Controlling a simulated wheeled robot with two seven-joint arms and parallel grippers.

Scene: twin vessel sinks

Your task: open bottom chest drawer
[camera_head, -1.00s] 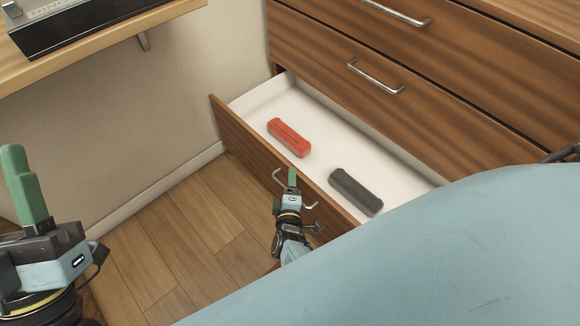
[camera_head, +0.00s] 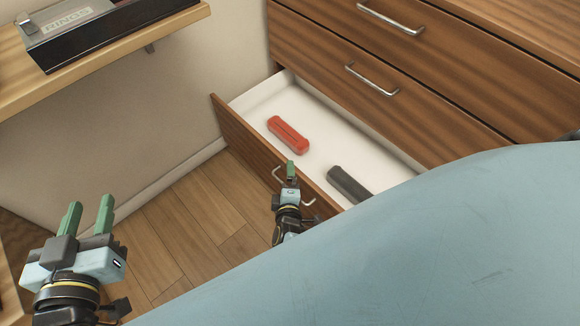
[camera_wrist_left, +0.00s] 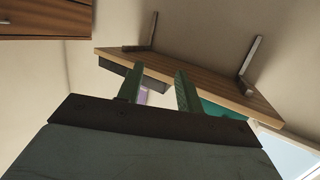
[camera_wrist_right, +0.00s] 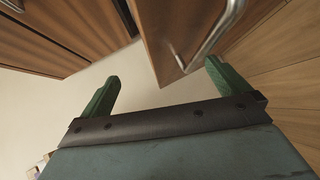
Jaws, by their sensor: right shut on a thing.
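The bottom drawer (camera_head: 250,145) of the wooden chest stands pulled out, its white inside showing. Its metal handle (camera_head: 277,174) is on the front panel; a handle also shows in the right wrist view (camera_wrist_right: 212,40). My right gripper (camera_head: 291,170) is at this handle and shut on it, though its fingers stand apart in the right wrist view; the exact contact is hard to see. My left gripper (camera_head: 88,215) is open and empty, over the floor left of the drawer; its parted fingers show in the left wrist view (camera_wrist_left: 158,90).
A red case (camera_head: 288,135) and a dark grey case (camera_head: 348,184) lie in the drawer. The drawers above (camera_head: 330,70) are shut. A wall shelf (camera_head: 110,50) with a black box is at upper left. My blue body covers the lower right.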

